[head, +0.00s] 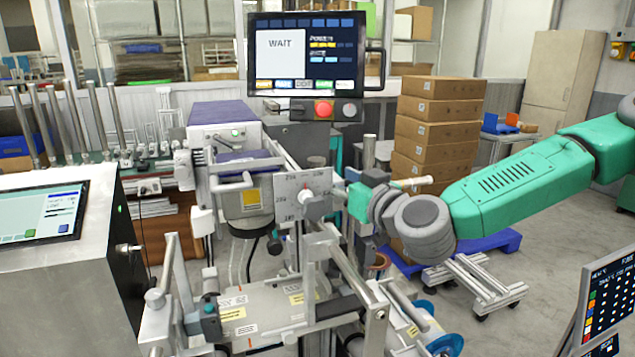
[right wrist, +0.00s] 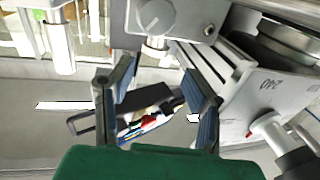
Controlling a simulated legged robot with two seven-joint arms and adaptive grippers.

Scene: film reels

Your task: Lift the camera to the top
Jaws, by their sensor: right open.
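Nothing is plainly recognisable as the camera; I cannot tell which part of the machine it is. A grey plate (head: 305,194) with a printed number scale and a round knob (head: 314,204) stands mid-machine in the head view. A grey box unit (head: 250,198) with a purple top and yellow label is to its left. In the right wrist view a numbered plate (right wrist: 262,108) is at right, and a round knob (right wrist: 156,14) is at the top. My right gripper (head: 342,188) is close to the right of the scale plate. Its fingers (right wrist: 158,72) are open with nothing between them. My left gripper is out of view.
A screen (head: 306,55) reading WAIT, with a red button, stands behind the machine. Metal rails and rollers (head: 345,265) fill the front. A tilted control panel (head: 40,213) is at left. Stacked cardboard boxes (head: 436,130) stand behind my right arm.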

